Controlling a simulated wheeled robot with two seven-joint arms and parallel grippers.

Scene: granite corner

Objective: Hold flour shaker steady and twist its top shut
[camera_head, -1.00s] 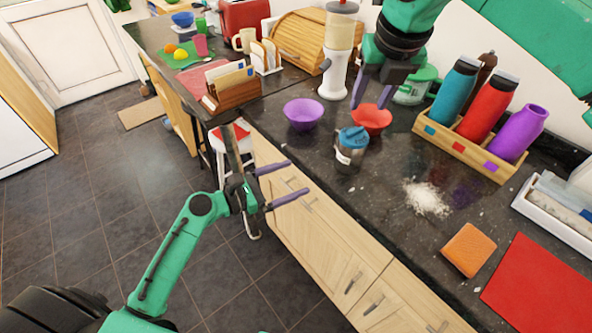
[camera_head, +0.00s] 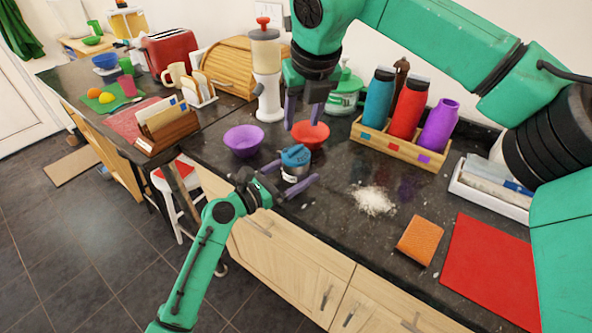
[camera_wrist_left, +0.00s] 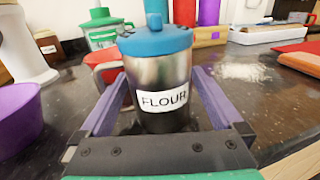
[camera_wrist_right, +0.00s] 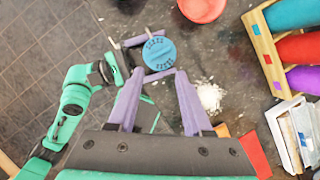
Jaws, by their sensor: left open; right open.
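The flour shaker (camera_head: 295,172) stands upright near the counter's front edge. It has a metal body with a FLOUR label (camera_wrist_left: 164,101) and a blue top (camera_wrist_left: 155,40). My left gripper (camera_head: 290,180) is open, with its purple fingers on either side of the shaker body; the left wrist view shows the shaker between them, and contact is unclear. My right gripper (camera_head: 304,122) is open and empty, pointing down above and behind the shaker. In the right wrist view the blue top (camera_wrist_right: 159,53) lies just ahead of the right fingertips (camera_wrist_right: 161,78).
A purple bowl (camera_head: 243,141) and a red bowl (camera_head: 311,135) stand close to the shaker. A rack with several bottles (camera_head: 400,143) is behind. Spilled flour (camera_head: 373,200), an orange sponge (camera_head: 420,240) and a red mat (camera_head: 490,270) lie to the right.

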